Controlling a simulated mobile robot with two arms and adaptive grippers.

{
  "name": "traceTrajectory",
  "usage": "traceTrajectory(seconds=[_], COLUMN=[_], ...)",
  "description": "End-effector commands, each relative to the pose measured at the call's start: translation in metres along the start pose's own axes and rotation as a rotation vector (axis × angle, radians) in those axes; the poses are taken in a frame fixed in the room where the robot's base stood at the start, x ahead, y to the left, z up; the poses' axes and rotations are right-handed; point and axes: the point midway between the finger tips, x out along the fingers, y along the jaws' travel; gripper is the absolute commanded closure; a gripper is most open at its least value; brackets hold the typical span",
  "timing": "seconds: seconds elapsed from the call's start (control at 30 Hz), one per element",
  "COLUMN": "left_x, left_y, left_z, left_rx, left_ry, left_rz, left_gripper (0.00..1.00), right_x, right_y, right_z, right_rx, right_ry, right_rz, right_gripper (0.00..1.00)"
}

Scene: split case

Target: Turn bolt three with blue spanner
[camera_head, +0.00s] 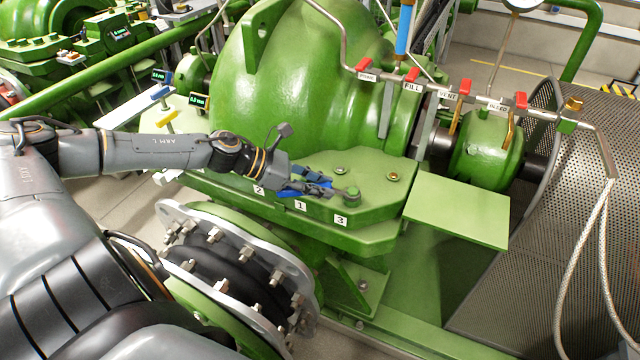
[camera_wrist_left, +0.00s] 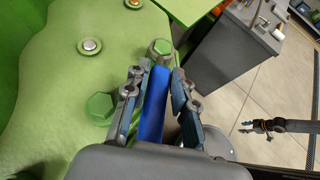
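My left gripper (camera_head: 328,188) is over the edge of the green flange. In the left wrist view, its fingers (camera_wrist_left: 158,88) are on both sides of the blue spanner (camera_wrist_left: 153,105) and shut on it. The spanner's blue handle (camera_head: 291,192) shows below the fingers in the head view. Bolt three (camera_head: 351,192), a green hex bolt above label 3, is just beyond the fingertips; it also shows in the wrist view (camera_wrist_left: 160,49). I cannot tell whether the spanner's jaw is around it. My right gripper (camera_wrist_left: 248,127) appears small and open over the floor.
Another green bolt (camera_wrist_left: 98,106) sits left of the fingers. Labels 1 (camera_head: 300,205), 2 (camera_head: 258,188) and 3 (camera_head: 341,220) mark the flange edge. The large green casing (camera_head: 300,80) rises behind. A flat green plate (camera_head: 458,210) is to the right.

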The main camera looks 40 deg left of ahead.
Motion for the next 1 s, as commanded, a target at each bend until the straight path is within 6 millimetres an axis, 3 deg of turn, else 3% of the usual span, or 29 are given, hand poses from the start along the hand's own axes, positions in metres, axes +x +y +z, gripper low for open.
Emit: traceTrajectory(seconds=[0.1,0.53,1.0], left_x=[0.0,-0.003,-0.036], left_y=[0.0,-0.001,0.0], left_z=[0.0,-0.001,0.001], left_rx=[0.0,-0.001,0.004], left_ry=[0.0,0.003,0.004], left_rz=[0.0,-0.003,-0.002], left_gripper=[0.51,0.51,0.51], right_x=[0.0,0.0,0.0], right_y=[0.0,0.001,0.0], right_z=[0.0,0.001,0.0], right_rx=[0.0,0.0,0.0], right_ry=[0.0,-0.001,0.0], right_rz=[0.0,0.001,0.0], right_gripper=[0.55,0.55,0.55])
